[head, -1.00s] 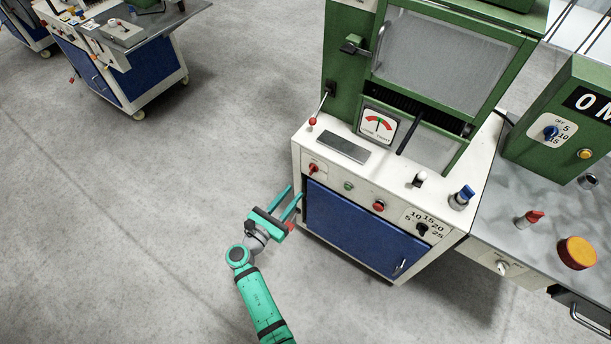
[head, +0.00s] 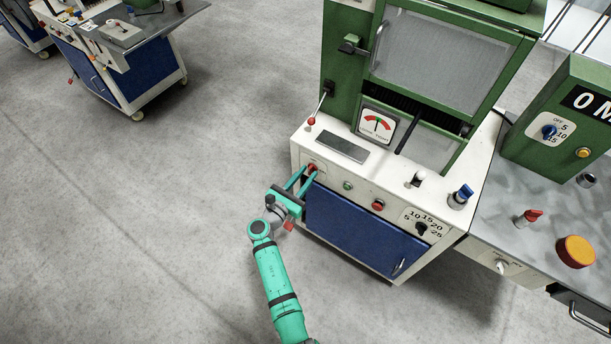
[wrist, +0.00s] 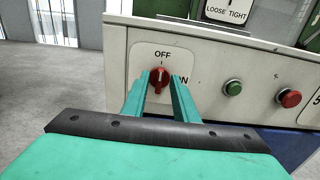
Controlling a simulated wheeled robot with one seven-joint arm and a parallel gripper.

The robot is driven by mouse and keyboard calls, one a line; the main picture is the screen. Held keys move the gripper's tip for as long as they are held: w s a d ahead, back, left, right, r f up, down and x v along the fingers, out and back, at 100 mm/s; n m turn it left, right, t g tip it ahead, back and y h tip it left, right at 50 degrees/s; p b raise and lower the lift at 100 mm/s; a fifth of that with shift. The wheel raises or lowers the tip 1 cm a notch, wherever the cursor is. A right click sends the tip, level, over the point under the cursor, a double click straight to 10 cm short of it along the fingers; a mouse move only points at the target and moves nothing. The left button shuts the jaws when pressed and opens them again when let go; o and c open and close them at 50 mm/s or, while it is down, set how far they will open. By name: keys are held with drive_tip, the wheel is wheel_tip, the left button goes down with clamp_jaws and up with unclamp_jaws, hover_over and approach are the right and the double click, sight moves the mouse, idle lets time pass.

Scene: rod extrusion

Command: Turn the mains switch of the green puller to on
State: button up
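The green puller (head: 343,95) has a green upper frame on a white cabinet. Its mains switch (head: 311,168) is a red rotary knob at the left end of the front panel. In the wrist view the knob (wrist: 159,76) stands upright under the OFF label, with ON to its right. My gripper (head: 306,175) is open at the panel. In the wrist view its two fingers (wrist: 160,90) stand either side of the knob, with a gap showing around it. I cannot tell exactly how deep the fingertips reach; the fingers partly cover the ON label.
A green button (wrist: 232,88) and a red button (wrist: 289,98) sit to the right on the same panel. A lever with a red ball (head: 312,121) rises above the switch. A blue door (head: 365,232) lies below.

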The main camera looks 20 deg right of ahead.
clamp_jaws()
drive_tip(key=shift+m, duration=0.4)
drive_tip(key=m, duration=0.3)
drive_tip(key=shift+s, duration=0.1)
drive_tip(key=m, duration=0.3)
drive_tip(key=shift+d+f+m, duration=0.1)
drive_tip(key=shift+m, duration=0.2)
drive_tip(key=m, duration=0.5)
drive_tip(key=shift+s+f+m, duration=0.1)
drive_tip(key=shift+s+m, duration=0.05)
drive_tip(key=shift+m, duration=0.15)
drive_tip(key=m, duration=0.4)
drive_tip(key=shift+d+m, duration=0.1)
drive_tip(key=shift+m, duration=0.3)
unclamp_jaws()
